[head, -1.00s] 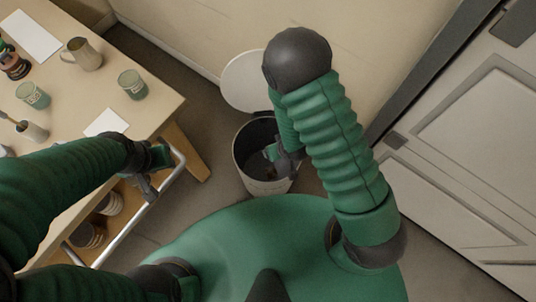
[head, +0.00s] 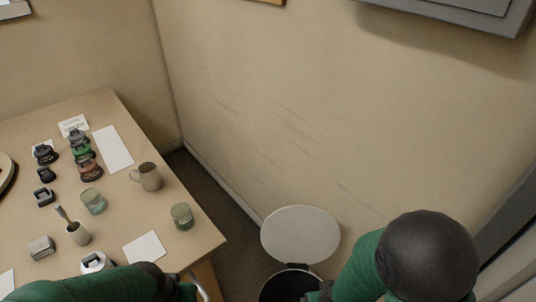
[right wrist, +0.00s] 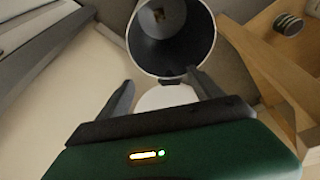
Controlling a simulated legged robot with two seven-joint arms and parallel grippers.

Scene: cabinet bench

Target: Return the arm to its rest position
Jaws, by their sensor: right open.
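My right gripper (right wrist: 160,92) is open in the right wrist view, its two fingers apart with nothing between them. Past the fingertips is a round bin (right wrist: 203,62) with its white lid (right wrist: 165,97) open; something small and brown lies inside it. In the head view the bin (head: 288,284) shows at the bottom edge, its round lid (head: 300,234) raised against the wall. My right arm (head: 425,255) bends at the lower right and its gripper is out of sight there. My left arm (head: 100,285) crosses the bottom left; its gripper is not visible.
A table (head: 200,245) at the left holds a metal pitcher (head: 147,177), glass jars (head: 181,216), a brush cup (head: 78,233), dark weights (head: 47,155) and white sheets (head: 113,149). A grey cabinet (head: 450,12) hangs at the top right. The wall (head: 290,110) stands close behind the bin.

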